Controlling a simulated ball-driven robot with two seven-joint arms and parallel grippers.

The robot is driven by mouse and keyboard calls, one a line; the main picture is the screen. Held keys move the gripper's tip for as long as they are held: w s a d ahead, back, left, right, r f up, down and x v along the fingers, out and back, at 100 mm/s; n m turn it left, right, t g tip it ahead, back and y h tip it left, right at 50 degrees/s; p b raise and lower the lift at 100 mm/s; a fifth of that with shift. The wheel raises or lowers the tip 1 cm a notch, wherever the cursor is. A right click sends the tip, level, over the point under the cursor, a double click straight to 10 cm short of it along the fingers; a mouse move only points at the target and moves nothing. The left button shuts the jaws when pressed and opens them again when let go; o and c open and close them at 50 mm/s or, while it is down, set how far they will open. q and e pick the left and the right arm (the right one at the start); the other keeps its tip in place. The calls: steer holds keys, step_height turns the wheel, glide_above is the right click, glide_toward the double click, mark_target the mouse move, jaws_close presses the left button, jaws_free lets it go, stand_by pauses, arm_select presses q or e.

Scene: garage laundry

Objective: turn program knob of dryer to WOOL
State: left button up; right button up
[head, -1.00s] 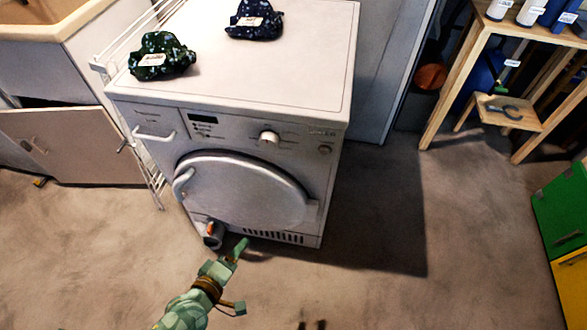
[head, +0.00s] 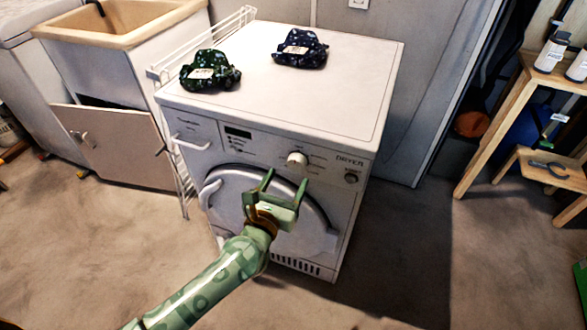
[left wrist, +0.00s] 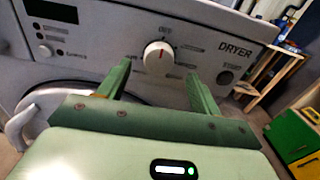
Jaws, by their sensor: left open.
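The white dryer (head: 358,205) stands in the middle of the head view. Its program knob (head: 297,159) is a white round dial on the front panel. In the left wrist view the knob (left wrist: 159,57) shows a red mark pointing up toward the OFF label. The other labels around it are too small to read, so I cannot tell which is WOOL. My left gripper (head: 287,181) is open and empty in front of the panel, just below the knob in the head view. In the left wrist view the knob appears between its fingers (left wrist: 161,84), apart from them. My right gripper is out of view.
A dark green cloth bundle (head: 210,71) and a dark blue one (head: 301,48) lie on the dryer top. A white drying rack (head: 183,190) and a sink cabinet (head: 122,145) stand to the left. A wooden shelf (head: 490,130) is at right. Floor in front is clear.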

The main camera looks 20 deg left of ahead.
mark_target(295, 165)
arm_select(q)
steer(key=w, duration=0.5)
steer(key=shift+d+b, duration=0.1)
steer(key=shift+b, duration=0.2)
steer(key=c, duration=0.9)
steer(key=shift+c, duration=0.2)
